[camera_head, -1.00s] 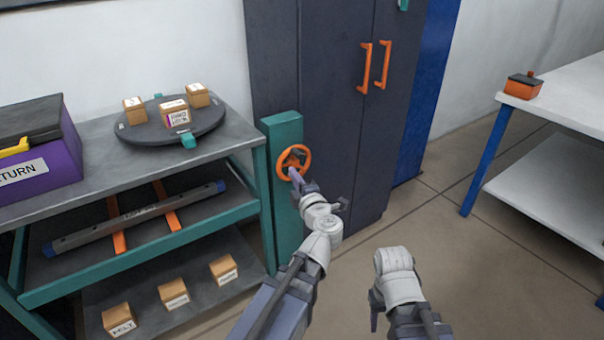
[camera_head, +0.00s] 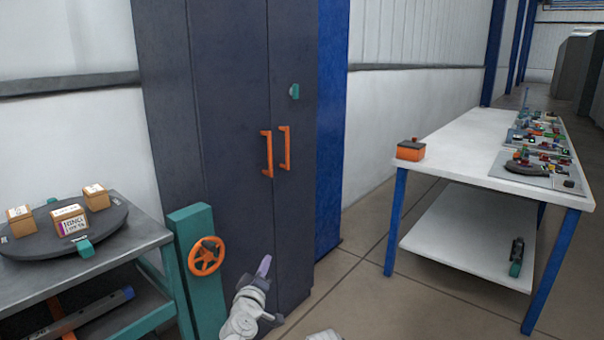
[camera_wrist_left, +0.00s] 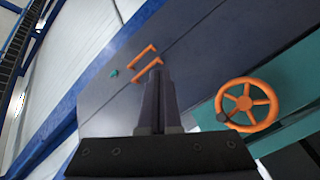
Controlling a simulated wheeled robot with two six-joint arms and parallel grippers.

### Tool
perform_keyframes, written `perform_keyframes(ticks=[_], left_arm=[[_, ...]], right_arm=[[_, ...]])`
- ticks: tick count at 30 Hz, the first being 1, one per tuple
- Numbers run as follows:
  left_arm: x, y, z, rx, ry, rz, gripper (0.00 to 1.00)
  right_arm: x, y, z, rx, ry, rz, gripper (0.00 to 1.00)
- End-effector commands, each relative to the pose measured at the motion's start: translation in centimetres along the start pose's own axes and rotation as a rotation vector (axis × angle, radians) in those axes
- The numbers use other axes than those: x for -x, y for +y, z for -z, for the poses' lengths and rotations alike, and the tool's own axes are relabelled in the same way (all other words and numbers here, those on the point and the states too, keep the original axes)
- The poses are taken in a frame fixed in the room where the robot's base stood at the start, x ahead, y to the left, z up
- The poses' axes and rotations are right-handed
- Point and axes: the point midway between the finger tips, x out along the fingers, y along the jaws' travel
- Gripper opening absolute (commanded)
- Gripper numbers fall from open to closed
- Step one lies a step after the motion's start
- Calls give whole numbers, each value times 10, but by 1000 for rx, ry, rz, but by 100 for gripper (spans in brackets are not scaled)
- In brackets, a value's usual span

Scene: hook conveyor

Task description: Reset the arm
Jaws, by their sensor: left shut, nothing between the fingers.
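My left gripper (camera_head: 264,266) is shut and empty, its purple-grey fingers pointing up in front of the dark cabinet (camera_head: 224,120). It is apart from the orange handwheel (camera_head: 206,256), to the wheel's right in the head view. The wheel is mounted on a teal post (camera_head: 192,225). In the left wrist view, the closed fingers (camera_wrist_left: 157,80) stand in the middle, with the orange wheel (camera_wrist_left: 248,104) to their right and the orange cabinet handles (camera_wrist_left: 146,62) beyond the tips. A small pale part of my right arm shows at the bottom edge; its gripper is out of view.
A grey-topped shelf rack (camera_head: 150,236) at left carries a dark round turntable (camera_head: 25,244) with several small boxes. A white table (camera_head: 460,150) at right holds an orange box (camera_head: 411,150) and trays of parts. Open floor (camera_head: 350,290) lies between cabinet and table.

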Motion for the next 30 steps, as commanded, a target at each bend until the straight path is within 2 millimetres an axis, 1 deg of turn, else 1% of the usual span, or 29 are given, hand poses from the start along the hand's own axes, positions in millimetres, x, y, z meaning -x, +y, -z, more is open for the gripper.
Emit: perform_keyframes(ticks=[1,3,5,6,8,9,11,12,14,15,18,20,21,23,24,25,30], left_arm=[[2,-4,-20,-72,-106,4,0],[8,-15,-50,-174,-262,26,0],[18,-30,-73,-256,-396,61,0],[27,-44,-86,-309,-484,93,0],[44,-66,-103,-384,-614,152,0],[56,-81,-111,-430,-698,197,0],[76,-104,-119,-488,-811,271,0],[90,-118,-122,-520,-880,321,0],[110,-137,-123,-559,-968,396,0],[122,-148,-122,-581,-1021,444,0],[153,-172,-116,-624,-1137,564,0],[171,-183,-110,-642,-1198,636,0],[183,-190,-106,-652,-1237,685,0],[200,-199,-99,-664,-1290,760,0],[208,-194,-92,-671,-1315,788,0],[207,-181,-89,-679,-1318,777,0],[211,-143,-83,-716,-1347,760,0]], right_arm=[[0,0,0,0,0,0,50],[0,0,0,0,0,0,50],[0,0,0,0,0,0,50],[0,0,0,0,0,0,50],[0,0,0,0,0,0,50],[0,0,0,0,0,0,50],[0,0,0,0,0,0,50],[0,0,0,0,0,0,50],[0,0,0,0,0,0,50],[0,0,0,0,0,0,50],[0,0,0,0,0,0,50],[0,0,0,0,0,0,50],[0,0,0,0,0,0,50],[0,0,0,0,0,0,50],[9,1,0,0,0,0,50],[20,2,-1,0,0,0,50],[55,5,-3,0,0,0,50]])
